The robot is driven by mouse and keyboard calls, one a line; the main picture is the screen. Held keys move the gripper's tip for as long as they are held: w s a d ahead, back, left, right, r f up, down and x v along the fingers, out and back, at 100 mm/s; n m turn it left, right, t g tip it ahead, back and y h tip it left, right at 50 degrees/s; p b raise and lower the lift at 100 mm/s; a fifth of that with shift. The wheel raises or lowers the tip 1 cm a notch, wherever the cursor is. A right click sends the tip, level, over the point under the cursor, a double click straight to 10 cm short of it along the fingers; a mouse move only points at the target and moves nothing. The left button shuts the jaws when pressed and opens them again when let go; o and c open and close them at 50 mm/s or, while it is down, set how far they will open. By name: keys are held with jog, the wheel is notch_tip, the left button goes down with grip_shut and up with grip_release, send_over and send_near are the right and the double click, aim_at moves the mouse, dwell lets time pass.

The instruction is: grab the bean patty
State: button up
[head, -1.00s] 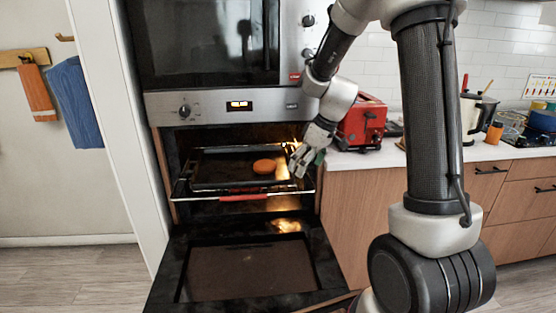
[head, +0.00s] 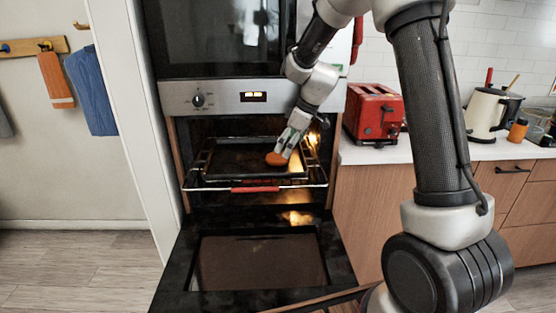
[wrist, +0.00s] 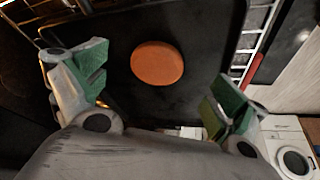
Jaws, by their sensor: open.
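The bean patty is an orange-brown disc (head: 275,159) lying on a dark baking tray (head: 232,157) inside the open oven. In the wrist view the patty (wrist: 157,63) lies flat on the black tray (wrist: 205,40), ahead of my fingers and roughly midway between them. My gripper (head: 287,147) reaches into the oven from the right, at the patty's right side in the head view, where a finger overlaps its edge. In the wrist view my gripper (wrist: 168,95) is open, its green-padded fingers wide apart with nothing between the pads. I cannot tell its exact height above the tray.
The oven door (head: 255,265) hangs open below. A wire rack with a red front strip (head: 255,189) carries the tray, and its side rail shows in the wrist view (wrist: 257,40). A red toaster (head: 375,113) and a kettle (head: 486,112) stand on the right counter.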

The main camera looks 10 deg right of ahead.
aim_at(278, 156)
jog(key=shift+w+a, duration=0.2)
jog(key=shift+a, duration=0.05)
jog(key=f, duration=0.1)
jog(key=w+a+f, duration=0.1)
jog(key=a+f, duration=0.1)
jog(key=shift+w+f, duration=0.3)
jog(key=shift+w, duration=0.1)
jog(key=shift+w+a+f, duration=0.2)
jog(key=shift+f, duration=0.3)
jog(key=c, duration=1.1)
